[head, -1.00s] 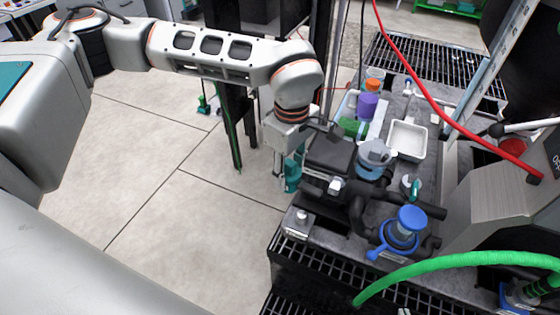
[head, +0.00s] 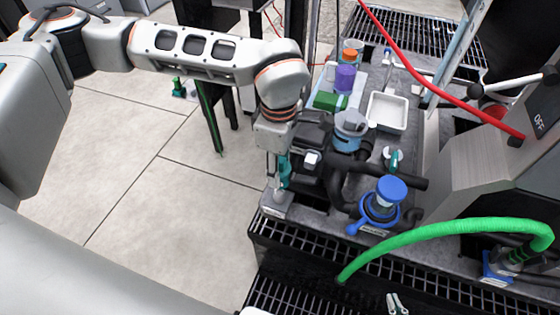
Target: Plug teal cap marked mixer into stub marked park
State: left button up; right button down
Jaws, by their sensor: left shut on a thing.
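A teal cap (head: 284,172) is in my left gripper (head: 279,158), at the front left corner of the dark bench. The gripper points down and is shut on the cap. The cap is directly above a grey block (head: 275,204) with a small pale label, too small to read. The gripper and cap hide the top of this block, so I cannot tell whether cap and stub touch. Another teal piece (head: 394,158) sits on a pale fitting further right; I cannot read its mark. I cannot make out my right gripper.
A blue-capped fitting with a blue ring (head: 379,215) and black pipes stand right of the cap. A grey-blue vessel (head: 350,128) and a white tray (head: 387,111) lie behind. A green hose (head: 440,236) arcs across the front right. Small pale pieces (head: 395,304) show at the bottom edge.

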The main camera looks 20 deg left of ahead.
aim_at(279, 192)
pick_arm(q)
jog(key=shift+f+b, duration=0.3)
jog(key=shift+f, duration=0.45)
jog(key=shift+f+b, duration=0.3)
jog(key=shift+f, duration=1.45)
jog(key=shift+f+b, duration=0.5)
jog(key=shift+f, duration=1.45)
pick_arm(e)
jog(key=shift+w+a+r, duration=0.1)
jog(key=shift+w, duration=0.55)
jog(key=shift+s, duration=0.1)
